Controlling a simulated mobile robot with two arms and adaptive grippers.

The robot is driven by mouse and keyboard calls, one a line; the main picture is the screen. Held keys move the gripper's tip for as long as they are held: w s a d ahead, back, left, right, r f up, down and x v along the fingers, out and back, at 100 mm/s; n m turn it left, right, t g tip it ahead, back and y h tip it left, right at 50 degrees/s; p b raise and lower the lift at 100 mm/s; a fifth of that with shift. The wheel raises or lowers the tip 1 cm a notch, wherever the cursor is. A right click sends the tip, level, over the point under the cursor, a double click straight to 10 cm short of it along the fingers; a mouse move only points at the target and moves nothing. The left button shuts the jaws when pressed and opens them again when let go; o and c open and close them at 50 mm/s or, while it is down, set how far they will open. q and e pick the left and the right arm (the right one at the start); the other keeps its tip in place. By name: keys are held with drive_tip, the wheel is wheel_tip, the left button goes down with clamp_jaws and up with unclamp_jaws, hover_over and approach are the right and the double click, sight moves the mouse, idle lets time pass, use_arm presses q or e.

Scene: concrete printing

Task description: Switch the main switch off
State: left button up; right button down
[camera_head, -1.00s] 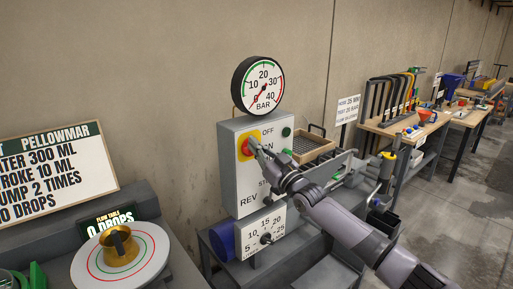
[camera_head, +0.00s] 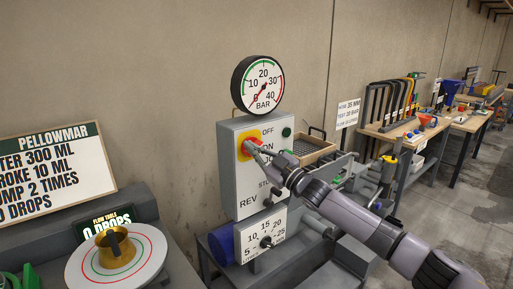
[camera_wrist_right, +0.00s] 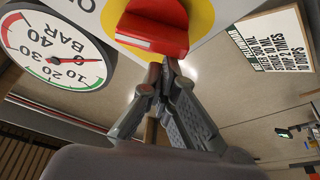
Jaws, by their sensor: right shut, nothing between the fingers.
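The main switch (camera_head: 248,147) is a red handle on a round yellow plate, on the front of the grey control box (camera_head: 234,187). The labels OFF and ON stand to its right. In the right wrist view the red handle (camera_wrist_right: 155,30) fills the top middle, with the yellow plate (camera_wrist_right: 203,17) around it. My right gripper (camera_head: 259,149) is shut and empty, its fingertips at the switch. In the right wrist view the fingertips (camera_wrist_right: 161,68) are just below the handle's edge; I cannot tell whether they touch it. My left gripper is not in view.
A pressure gauge (camera_head: 257,84) stands on top of the box, and a lower dial (camera_head: 264,241) sits beneath it. A green button (camera_head: 287,132) is to the right of the switch. A flow table (camera_head: 147,254) is at the lower left. Workbenches (camera_head: 408,128) line the wall at right.

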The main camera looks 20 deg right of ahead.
drive_tip(key=n, duration=0.1)
drive_tip(key=n+g, duration=0.1)
drive_tip(key=n+y+p, duration=0.1)
drive_tip(key=shift+a+f+n, duration=0.15)
drive_tip(key=shift+f+n, duration=0.1)
drive_tip(key=shift+n, duration=0.05)
drive_tip(key=n+g+p, duration=0.1)
drive_tip(key=n, duration=0.1)
drive_tip(key=f+n, duration=0.1)
drive_tip(key=n, duration=0.1)
drive_tip(key=shift+a+g+p, duration=0.1)
drive_tip(key=shift+g+p, duration=0.3)
drive_tip(key=n+p, duration=0.1)
drive_tip(key=n, duration=0.1)
drive_tip(key=f+n+g, duration=0.1)
drive_tip(key=n, duration=0.2)
drive_tip(key=shift+f+g+p, duration=0.1)
drive_tip(key=shift+g+p, duration=0.2)
drive_tip(key=shift+p, duration=0.1)
drive_tip(key=shift+f, duration=0.2)
